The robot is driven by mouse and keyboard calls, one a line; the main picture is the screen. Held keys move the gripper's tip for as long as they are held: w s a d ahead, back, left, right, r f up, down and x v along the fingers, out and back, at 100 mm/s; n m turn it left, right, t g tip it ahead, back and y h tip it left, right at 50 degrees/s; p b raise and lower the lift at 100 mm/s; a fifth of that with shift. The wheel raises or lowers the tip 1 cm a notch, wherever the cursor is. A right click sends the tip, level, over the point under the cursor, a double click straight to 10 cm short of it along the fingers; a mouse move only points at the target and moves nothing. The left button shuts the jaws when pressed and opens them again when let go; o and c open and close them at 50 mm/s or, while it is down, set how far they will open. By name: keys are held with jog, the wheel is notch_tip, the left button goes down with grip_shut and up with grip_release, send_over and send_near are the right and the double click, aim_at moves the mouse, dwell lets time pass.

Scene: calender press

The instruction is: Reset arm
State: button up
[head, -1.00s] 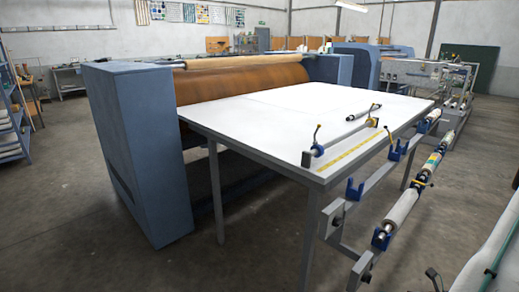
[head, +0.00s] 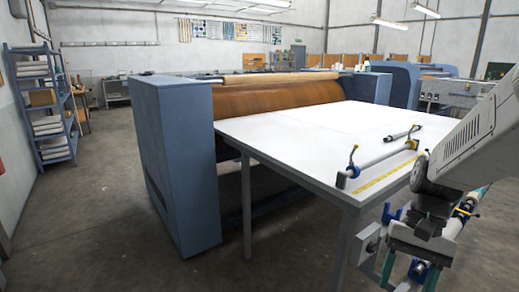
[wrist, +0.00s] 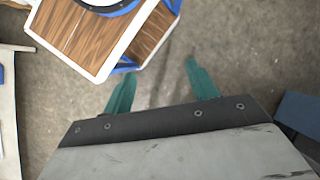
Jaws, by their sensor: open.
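My gripper (head: 409,278) hangs at the lower right of the head view, with its fingers pointing down in front of the white table's near corner. In the wrist view my gripper (wrist: 160,72) shows two teal fingers spread apart with nothing between them. Bare concrete floor is behind the fingers. My arm covers part of the roller rack (head: 365,243) at the table's near side.
The white table (head: 290,135) carries a blue-ended bar and a short roller. The blue calender press (head: 175,150) stands left of it. A shelf (head: 45,110) is at far left. A wood-topped object (wrist: 100,35) is close to the fingers. Floor at left is clear.

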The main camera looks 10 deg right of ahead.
jog(key=s+a+r+n+t+h, duration=0.3)
jog(key=a+r+n+t+h, duration=0.1)
jog(key=a+r+n, duration=0.4)
jog(key=shift+s+a+r+t, duration=0.35)
jog(key=shift+a+r, duration=0.45)
jog(key=shift+a, duration=0.2)
